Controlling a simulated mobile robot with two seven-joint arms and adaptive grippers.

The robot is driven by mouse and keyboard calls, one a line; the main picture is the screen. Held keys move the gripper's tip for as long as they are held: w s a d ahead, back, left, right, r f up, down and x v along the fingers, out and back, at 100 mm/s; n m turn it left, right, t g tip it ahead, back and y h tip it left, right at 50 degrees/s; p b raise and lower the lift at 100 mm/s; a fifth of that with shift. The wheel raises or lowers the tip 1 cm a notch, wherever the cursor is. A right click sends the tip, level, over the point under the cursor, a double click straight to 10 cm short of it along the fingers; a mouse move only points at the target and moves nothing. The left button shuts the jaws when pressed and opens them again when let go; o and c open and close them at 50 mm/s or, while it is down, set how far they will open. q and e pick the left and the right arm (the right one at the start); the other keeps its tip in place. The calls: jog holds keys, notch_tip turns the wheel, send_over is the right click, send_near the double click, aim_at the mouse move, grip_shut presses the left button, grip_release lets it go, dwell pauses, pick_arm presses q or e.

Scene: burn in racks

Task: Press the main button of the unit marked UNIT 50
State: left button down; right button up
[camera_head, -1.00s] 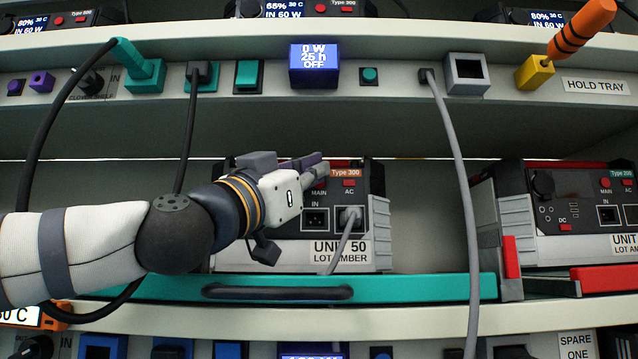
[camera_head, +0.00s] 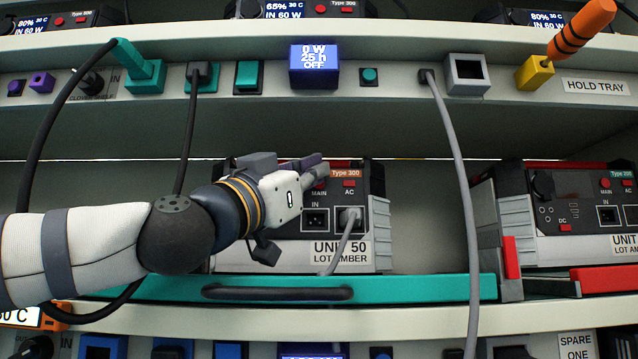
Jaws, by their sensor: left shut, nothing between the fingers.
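The unit marked UNIT 50 (camera_head: 353,255) is a dark box with grey ribbed sides, a Type 300 label and a LOT AMBER plate. It sits on the middle shelf behind a teal tray front. Its red MAIN button (camera_head: 319,184) is partly covered by my fingers; a red AC button (camera_head: 349,183) is to its right. My left gripper (camera_head: 318,168) is shut and empty, its tips in front of the unit's upper face at the MAIN button. I cannot tell whether they touch it. The gripper hides the unit's left part. My right gripper is not in view.
A grey cable (camera_head: 345,240) is plugged into the unit's right socket. A longer grey cable (camera_head: 461,190) hangs to its right. Another unit (camera_head: 580,210) stands at the right. A teal tray front with a dark handle (camera_head: 278,292) runs below.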

pick_arm(q)
jog(key=shift+w, duration=0.35)
jog(key=shift+w, duration=0.2)
jog(key=shift+s, duration=0.7)
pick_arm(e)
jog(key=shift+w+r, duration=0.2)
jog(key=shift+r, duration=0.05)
pick_arm(q)
jog(key=s+p, duration=0.2)
jog(key=s, duration=0.4)
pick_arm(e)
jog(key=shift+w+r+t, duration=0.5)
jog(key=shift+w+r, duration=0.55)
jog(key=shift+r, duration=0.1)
